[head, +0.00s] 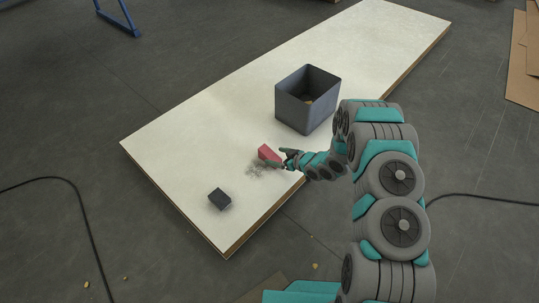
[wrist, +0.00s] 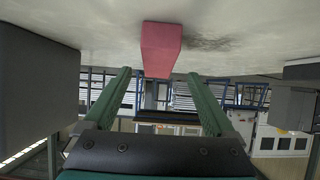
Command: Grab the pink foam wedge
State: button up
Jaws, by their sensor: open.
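The pink foam wedge (head: 268,154) lies on the pale board, left of the grey bin in the head view. In the wrist view the wedge (wrist: 160,49) shows at the top centre, resting on the board, which appears overhead. My gripper (head: 285,157) is just right of the wedge, low over the board. In the wrist view its two fingers (wrist: 159,76) are spread apart, with the wedge ahead of and roughly centred across the gap. Nothing is seen held. Whether a fingertip touches the wedge cannot be told.
An open grey bin (head: 294,112) stands behind my gripper; a large grey wall (wrist: 35,85) fills the wrist view's left side. A small dark block (head: 220,199) lies near the board's front corner. Grey debris (head: 257,168) lies beside the wedge. The board's left part is clear.

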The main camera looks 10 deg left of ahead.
aim_at(269, 153)
jog(key=shift+s+x, duration=0.2)
jog(key=shift+x, duration=1.05)
jog(key=shift+w+a+f, duration=0.2)
jog(key=shift+w+a, duration=0.15)
jog(key=shift+b+x, duration=0.3)
jog(key=shift+x, duration=1.95)
jog(key=shift+w+d+r, duration=0.1)
jog(key=shift+w, duration=0.1)
jog(key=c, duration=1.4)
jog(key=shift+r, duration=0.15)
